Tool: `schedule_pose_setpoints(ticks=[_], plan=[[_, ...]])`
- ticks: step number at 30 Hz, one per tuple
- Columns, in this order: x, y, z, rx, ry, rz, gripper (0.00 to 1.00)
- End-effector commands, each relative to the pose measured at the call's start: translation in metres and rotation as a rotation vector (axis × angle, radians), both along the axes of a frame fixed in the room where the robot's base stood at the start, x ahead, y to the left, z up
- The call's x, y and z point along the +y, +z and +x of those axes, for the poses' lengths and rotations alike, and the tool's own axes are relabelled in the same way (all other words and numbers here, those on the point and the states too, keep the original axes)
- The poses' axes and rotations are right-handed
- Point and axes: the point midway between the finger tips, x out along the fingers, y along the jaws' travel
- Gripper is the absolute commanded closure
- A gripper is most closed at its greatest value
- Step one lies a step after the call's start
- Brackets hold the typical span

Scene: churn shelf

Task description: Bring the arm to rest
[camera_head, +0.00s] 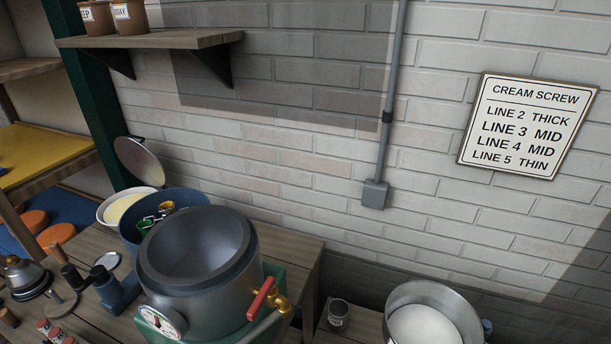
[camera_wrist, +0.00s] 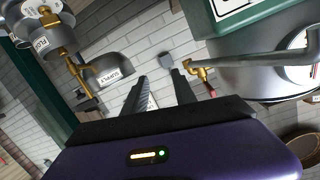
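My gripper (camera_wrist: 160,80) shows in the wrist view as two dark fingers reaching out from its purple body. The fingers stand apart, and I see nothing held between them. The brick wall shows in the gap. In the wrist view, a brass tap (camera_wrist: 201,69) on a large grey metal vessel (camera_wrist: 258,82) lies just right of the fingertips; I cannot tell whether they touch. A grey dome (camera_wrist: 110,67) with a label and brass pipework is at the left. My gripper does not show in the head view.
In the head view, a grey churn (camera_head: 152,262) with a red-handled brass tap stands on a wooden table (camera_head: 300,262). A blue tub (camera_head: 130,225) and a cream-filled bowl (camera_head: 108,212) stand behind it. A steel pot (camera_head: 466,308) is at lower right. A wall shelf (camera_head: 150,40) juts out above.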

Motion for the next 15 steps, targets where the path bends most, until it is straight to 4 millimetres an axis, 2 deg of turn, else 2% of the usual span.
schedule_pose_setpoints(ticks=[1, 3, 5, 7, 9, 12, 15], plan=[[-0.015, -0.017, -0.022, 0.028, 0.001, 0.020, 0.67], [-0.037, -0.039, -0.052, 0.064, 0.004, 0.049, 0.67], [-0.059, -0.055, -0.080, 0.094, 0.011, 0.066, 0.67], [-0.089, -0.069, -0.112, 0.125, 0.027, 0.074, 0.67], [-0.120, -0.077, -0.139, 0.147, 0.050, 0.071, 0.67], [-0.163, -0.077, -0.164, 0.163, 0.094, 0.048, 0.67], [-0.200, -0.068, -0.177, 0.167, 0.154, 0.008, 0.67]])
